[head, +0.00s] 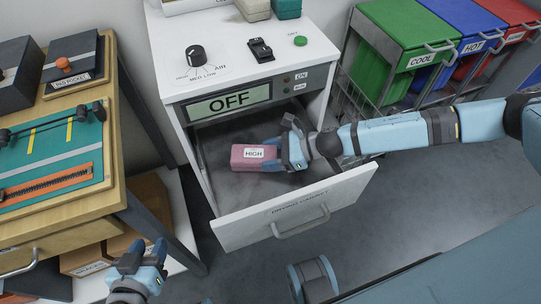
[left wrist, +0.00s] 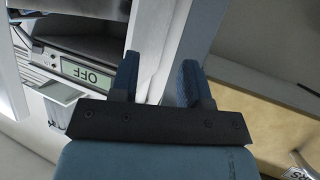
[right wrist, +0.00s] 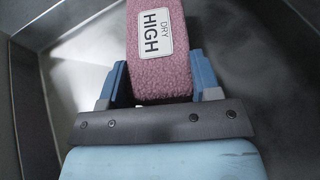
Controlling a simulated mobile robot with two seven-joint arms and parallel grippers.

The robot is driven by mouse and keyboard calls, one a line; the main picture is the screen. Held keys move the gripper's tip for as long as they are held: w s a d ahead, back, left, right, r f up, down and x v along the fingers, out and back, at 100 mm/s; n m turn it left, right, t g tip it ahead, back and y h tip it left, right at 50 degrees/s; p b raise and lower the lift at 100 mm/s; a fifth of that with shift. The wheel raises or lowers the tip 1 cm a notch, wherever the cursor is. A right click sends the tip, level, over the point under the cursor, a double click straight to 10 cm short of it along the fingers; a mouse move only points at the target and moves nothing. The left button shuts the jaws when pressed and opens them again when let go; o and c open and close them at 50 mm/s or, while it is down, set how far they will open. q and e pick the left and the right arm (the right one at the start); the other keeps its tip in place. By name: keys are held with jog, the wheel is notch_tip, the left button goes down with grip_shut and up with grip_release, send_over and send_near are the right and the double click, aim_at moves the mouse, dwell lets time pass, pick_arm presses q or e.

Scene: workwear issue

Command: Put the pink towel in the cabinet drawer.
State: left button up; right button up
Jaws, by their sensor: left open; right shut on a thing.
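The pink towel (head: 253,157) is a folded block with a white label reading HIGH; the right wrist view shows the label as DRY HIGH on the towel (right wrist: 158,50). My right gripper (head: 272,158) is shut on its near end and holds it inside or just above the open cabinet drawer (head: 290,215). Whether the towel touches the drawer floor I cannot tell. The white cabinet (head: 240,50) has a display (head: 228,102) reading OFF. My left gripper (head: 143,257) is open and empty, low and left of the drawer, beside the wooden bench.
A wooden bench (head: 110,190) with a teal board (head: 55,150) stands at the left. Green, blue and red bins (head: 405,30) stand at the back right. The drawer's handle (head: 300,224) faces front. Grey floor is clear right of the drawer.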

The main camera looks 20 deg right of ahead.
jog(key=o, duration=1)
jog(key=shift+r, duration=0.25)
jog(key=p+v, duration=0.1)
jog(key=v, duration=1.1)
jog(key=shift+f, duration=0.1)
pick_arm(q)
jog(key=shift+s+a+f, duration=0.1)
jog(key=shift+a, duration=0.1)
jog(key=shift+r+p, duration=0.2)
jog(key=shift+p, duration=0.15)
